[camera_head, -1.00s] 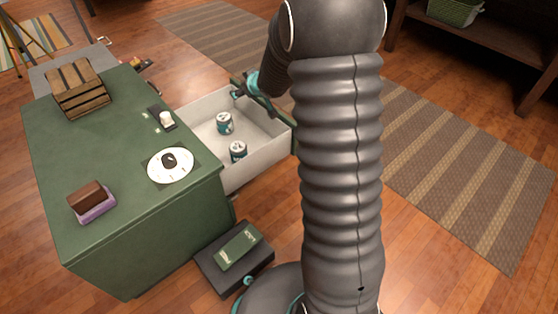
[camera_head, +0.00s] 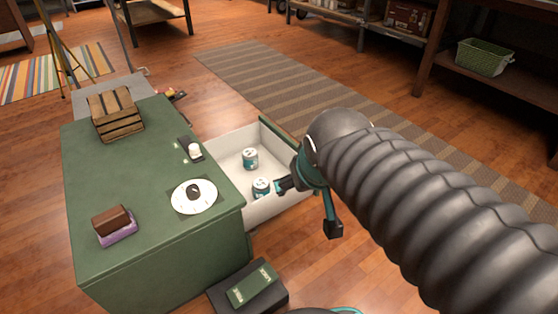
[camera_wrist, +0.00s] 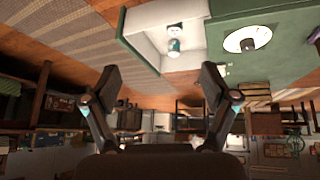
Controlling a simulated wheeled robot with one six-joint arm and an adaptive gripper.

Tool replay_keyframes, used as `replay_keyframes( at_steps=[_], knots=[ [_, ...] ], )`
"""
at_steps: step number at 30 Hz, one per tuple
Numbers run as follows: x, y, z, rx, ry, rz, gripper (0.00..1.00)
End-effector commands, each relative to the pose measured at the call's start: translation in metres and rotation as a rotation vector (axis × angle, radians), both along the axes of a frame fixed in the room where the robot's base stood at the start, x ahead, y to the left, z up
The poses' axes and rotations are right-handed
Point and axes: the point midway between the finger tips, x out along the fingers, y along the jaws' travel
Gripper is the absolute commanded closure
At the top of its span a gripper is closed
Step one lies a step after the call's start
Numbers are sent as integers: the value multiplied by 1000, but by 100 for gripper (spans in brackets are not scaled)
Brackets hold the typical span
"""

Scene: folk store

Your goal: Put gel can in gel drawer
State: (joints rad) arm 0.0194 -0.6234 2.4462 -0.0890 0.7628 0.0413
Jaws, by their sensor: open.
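Two small white-and-teal cans stand in the open drawer (camera_head: 273,209) of the green cabinet. One can (camera_head: 250,158) is farther back. The other can (camera_head: 261,187) is nearer to me. My gripper (camera_head: 309,205) is open at the drawer's right side in the head view, with one finger close to the nearer can; contact cannot be told. In the wrist view, my open gripper (camera_wrist: 162,86) has nothing between its fingers. The drawer (camera_wrist: 145,42) and the cans (camera_wrist: 175,44) show beyond the fingertips there, overlapping each other. The can labels are too small to read.
The green cabinet top (camera_head: 130,190) holds a wooden crate (camera_head: 116,114), a white disc (camera_head: 194,197), and a brown block on a purple base (camera_head: 115,226). A dark box with a green top (camera_head: 251,287) stands on the floor by the cabinet. A striped rug lies behind.

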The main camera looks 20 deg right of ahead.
Motion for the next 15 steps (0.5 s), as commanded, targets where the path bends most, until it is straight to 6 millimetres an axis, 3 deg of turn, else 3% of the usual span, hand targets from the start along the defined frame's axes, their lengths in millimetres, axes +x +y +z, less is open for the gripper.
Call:
replay_keyframes(
  at_steps=[3,6,15],
  knots=[
    [-33,11,-5,39,35,17,15],
    [-47,17,-8,58,55,26,15],
    [-54,19,-10,66,66,31,15]
  ],
)
